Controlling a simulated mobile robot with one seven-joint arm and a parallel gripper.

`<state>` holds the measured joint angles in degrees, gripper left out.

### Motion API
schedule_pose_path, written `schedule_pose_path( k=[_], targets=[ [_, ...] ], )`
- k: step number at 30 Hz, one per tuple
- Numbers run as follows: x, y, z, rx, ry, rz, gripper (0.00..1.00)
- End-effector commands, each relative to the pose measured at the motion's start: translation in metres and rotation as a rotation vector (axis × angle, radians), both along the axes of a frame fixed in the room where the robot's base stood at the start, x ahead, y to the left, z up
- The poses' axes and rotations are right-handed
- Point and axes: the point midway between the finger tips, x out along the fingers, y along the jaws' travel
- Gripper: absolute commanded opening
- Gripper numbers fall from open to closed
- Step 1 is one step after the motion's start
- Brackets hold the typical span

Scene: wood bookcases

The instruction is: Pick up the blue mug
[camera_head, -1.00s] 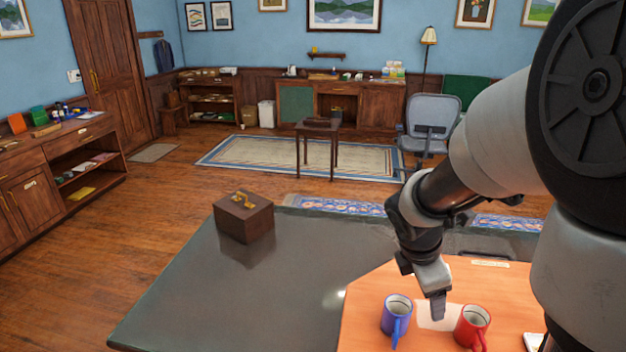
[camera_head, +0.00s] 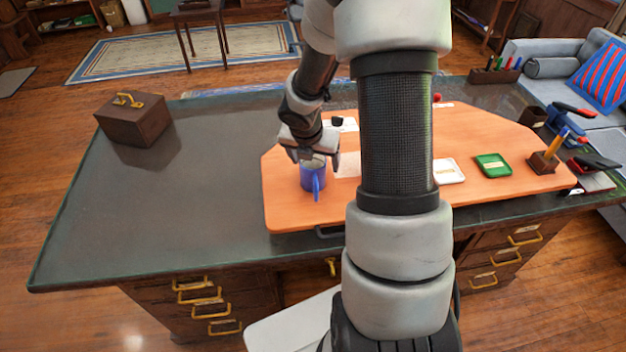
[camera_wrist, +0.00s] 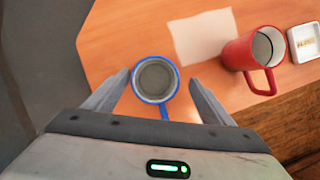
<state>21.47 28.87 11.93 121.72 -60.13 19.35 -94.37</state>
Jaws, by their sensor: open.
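The blue mug (camera_head: 313,177) stands upright on the orange board near its left end, with its handle toward the front. In the wrist view the blue mug (camera_wrist: 155,80) lies between the fingertips, seen from above, and looks empty. My gripper (camera_head: 311,160) is just above and behind the mug in the head view. In the wrist view my gripper (camera_wrist: 160,88) is open, with one finger on each side of the mug.
A red mug (camera_wrist: 254,55) stands to the right, beside a pale sheet (camera_wrist: 203,36). The orange board (camera_head: 290,210) lies on a dark desk (camera_head: 200,200). A white tray (camera_head: 449,171), green tray (camera_head: 493,165) and pen holder (camera_head: 543,161) are right. A wooden box (camera_head: 135,119) stands left.

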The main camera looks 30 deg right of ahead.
Motion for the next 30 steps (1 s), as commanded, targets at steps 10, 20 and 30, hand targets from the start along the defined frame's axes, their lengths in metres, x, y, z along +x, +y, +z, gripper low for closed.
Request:
schedule_pose_path(
  k=[10, 20, 30],
  targets=[
    [0.007, 0.0, -0.028, 0.0, 0.002, 0.001, 0.77],
    [0.017, -0.006, -0.057, -0.001, -0.001, -0.002, 0.77],
    [0.017, -0.005, -0.056, -0.001, 0.0, -0.001, 0.41]
  ],
)
